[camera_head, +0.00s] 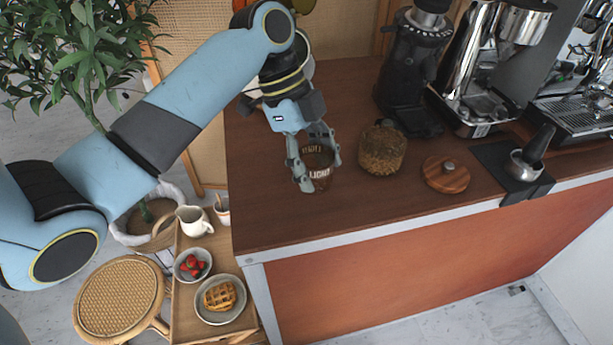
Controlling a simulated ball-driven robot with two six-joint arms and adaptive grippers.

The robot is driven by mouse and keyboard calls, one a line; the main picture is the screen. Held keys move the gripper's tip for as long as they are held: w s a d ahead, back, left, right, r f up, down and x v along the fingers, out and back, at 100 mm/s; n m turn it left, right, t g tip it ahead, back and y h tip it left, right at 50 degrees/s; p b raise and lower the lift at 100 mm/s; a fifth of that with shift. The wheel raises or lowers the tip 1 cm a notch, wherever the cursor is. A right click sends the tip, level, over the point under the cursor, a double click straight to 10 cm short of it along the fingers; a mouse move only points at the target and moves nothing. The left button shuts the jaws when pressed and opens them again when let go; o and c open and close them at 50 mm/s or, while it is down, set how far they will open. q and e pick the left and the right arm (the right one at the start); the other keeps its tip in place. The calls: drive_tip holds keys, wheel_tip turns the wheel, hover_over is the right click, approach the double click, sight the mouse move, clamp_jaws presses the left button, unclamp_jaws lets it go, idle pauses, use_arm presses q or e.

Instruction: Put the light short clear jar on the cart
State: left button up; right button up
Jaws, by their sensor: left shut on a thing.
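The short clear jar (318,176) shows the word "LIGHT" and has dark contents. My left gripper (320,172) is shut on it, with one finger on each side. The jar is upright over the left part of the dark wooden cart top (350,215). I cannot tell whether its base touches the wood. The fingers hide parts of its sides. My right gripper is not in view.
A second jar with brown contents (382,150) stands just right of the held jar. A round wooden lid (446,174), a black grinder (412,75) and a portafilter (530,155) are further right. The cart top's front left is clear. A low tray table holds a waffle plate (220,299).

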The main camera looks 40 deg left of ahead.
use_arm(q)
drive_tip(key=shift+w+a+f, duration=0.2)
drive_tip(key=shift+a+f, duration=0.25)
drive_tip(key=shift+a, duration=0.15)
drive_tip(key=shift+w+a+f, duration=0.15)
drive_tip(key=shift+a+f, duration=0.25)
drive_tip(key=shift+a, duration=0.2)
wheel_tip(320, 180, down, 4)
drive_tip(key=shift+r+p, duration=0.25)
drive_tip(key=shift+p, duration=0.1)
drive_tip(key=shift+f, duration=0.2)
drive_tip(key=o, duration=0.9)
drive_tip(key=shift+f, duration=0.15)
drive_tip(key=shift+c, duration=0.2)
drive_tip(key=o, duration=0.5)
drive_tip(key=shift+c, duration=0.2)
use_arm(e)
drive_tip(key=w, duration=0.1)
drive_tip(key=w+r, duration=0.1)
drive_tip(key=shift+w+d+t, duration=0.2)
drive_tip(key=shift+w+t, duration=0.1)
